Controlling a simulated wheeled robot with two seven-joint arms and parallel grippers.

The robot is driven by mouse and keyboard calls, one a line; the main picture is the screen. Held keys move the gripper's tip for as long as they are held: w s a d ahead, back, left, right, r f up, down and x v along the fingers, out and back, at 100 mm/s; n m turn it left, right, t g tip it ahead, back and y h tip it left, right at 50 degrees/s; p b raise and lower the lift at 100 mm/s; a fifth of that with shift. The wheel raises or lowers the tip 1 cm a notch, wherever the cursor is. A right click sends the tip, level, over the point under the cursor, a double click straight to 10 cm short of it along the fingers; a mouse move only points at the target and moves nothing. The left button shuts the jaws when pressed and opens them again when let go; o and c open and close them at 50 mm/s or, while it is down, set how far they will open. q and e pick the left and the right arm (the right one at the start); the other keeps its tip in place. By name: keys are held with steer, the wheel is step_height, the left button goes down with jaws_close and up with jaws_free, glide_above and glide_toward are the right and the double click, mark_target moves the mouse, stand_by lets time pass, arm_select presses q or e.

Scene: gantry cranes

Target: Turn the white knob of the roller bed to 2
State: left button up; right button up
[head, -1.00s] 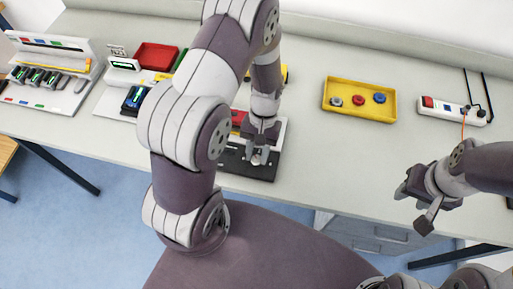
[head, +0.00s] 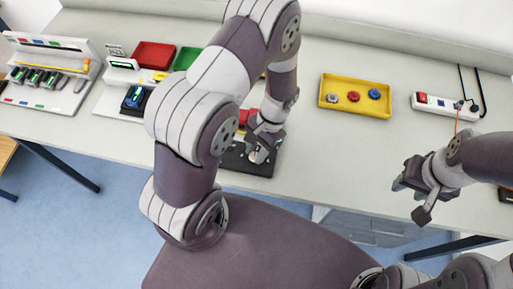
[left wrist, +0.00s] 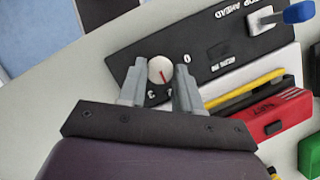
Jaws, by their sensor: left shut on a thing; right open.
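The white knob (left wrist: 158,68) with a red pointer line sits on a black panel (left wrist: 120,52) in the left wrist view. My left gripper (left wrist: 161,78) has its fingers on both sides of the knob and is shut on it. The pointer aims toward the gripper's palm, slightly right. A 0 is readable right of the knob and a 3 below it; other marks are hidden or unclear. In the head view the panel (head: 236,162) is at the table's front edge, under my left gripper (head: 257,152). My right gripper (head: 412,197) is open and empty, at the right.
A lever with a blue handle (left wrist: 298,12) rises from the same panel. A red block (left wrist: 262,117) lies beside it. A yellow tray with round buttons (head: 327,97) and a power strip (head: 436,104) stand to the right. The table between is clear.

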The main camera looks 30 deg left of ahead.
arm_select(q)
steer(key=shift+w, duration=0.15)
steer(key=o, duration=1)
steer(key=shift+o, duration=0.2)
steer(key=v, duration=1.2)
steer(key=shift+r+p, duration=0.35)
steer(key=shift+p, duration=0.05)
steer(key=shift+d, duration=0.15)
